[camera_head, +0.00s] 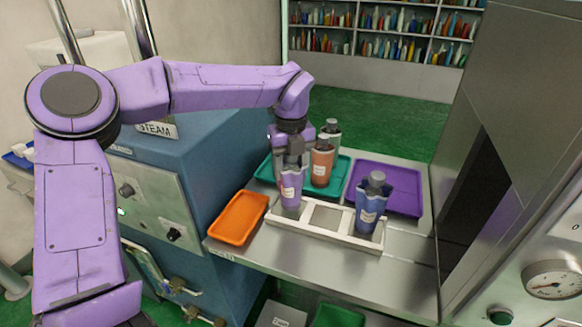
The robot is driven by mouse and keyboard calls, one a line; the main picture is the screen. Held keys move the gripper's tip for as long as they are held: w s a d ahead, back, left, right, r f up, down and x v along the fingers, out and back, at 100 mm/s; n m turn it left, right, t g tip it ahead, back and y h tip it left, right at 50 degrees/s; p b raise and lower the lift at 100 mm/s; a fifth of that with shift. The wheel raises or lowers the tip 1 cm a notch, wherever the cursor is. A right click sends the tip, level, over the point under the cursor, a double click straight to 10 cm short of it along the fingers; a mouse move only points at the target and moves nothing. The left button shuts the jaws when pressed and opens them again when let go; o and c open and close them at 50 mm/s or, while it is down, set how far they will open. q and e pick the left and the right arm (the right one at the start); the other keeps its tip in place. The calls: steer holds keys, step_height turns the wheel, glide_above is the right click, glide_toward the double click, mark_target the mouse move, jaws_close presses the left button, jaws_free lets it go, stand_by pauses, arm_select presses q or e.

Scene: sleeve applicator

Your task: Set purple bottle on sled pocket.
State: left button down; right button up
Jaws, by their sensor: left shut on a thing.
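The purple bottle (290,193) is upright with a pale label, at the left pocket of the white sled (312,236). I cannot tell whether its base rests in the pocket or hangs just above it. My left gripper (290,168) comes down from above and is shut on the bottle's upper part, hiding its top. The sled's middle pocket (328,217) is empty. A dark blue bottle (369,208) with a grey cap stands in the right pocket. My right gripper is not in view.
Behind the sled, an orange-brown bottle (322,165) and a grey-capped bottle (333,130) stand at the teal tray (341,173). A purple tray (402,200) lies right, an orange tray (240,219) left. A metal housing (505,80) bounds the right side. The front metal table (340,275) is clear.

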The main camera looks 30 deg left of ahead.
arm_select(q)
steer(key=shift+w+f, duration=0.1)
steer(key=shift+f, duration=0.65)
steer(key=shift+c, duration=2)
jaws_free()
step_height(320, 180, up, 12)
steer(key=shift+r, duration=0.2)
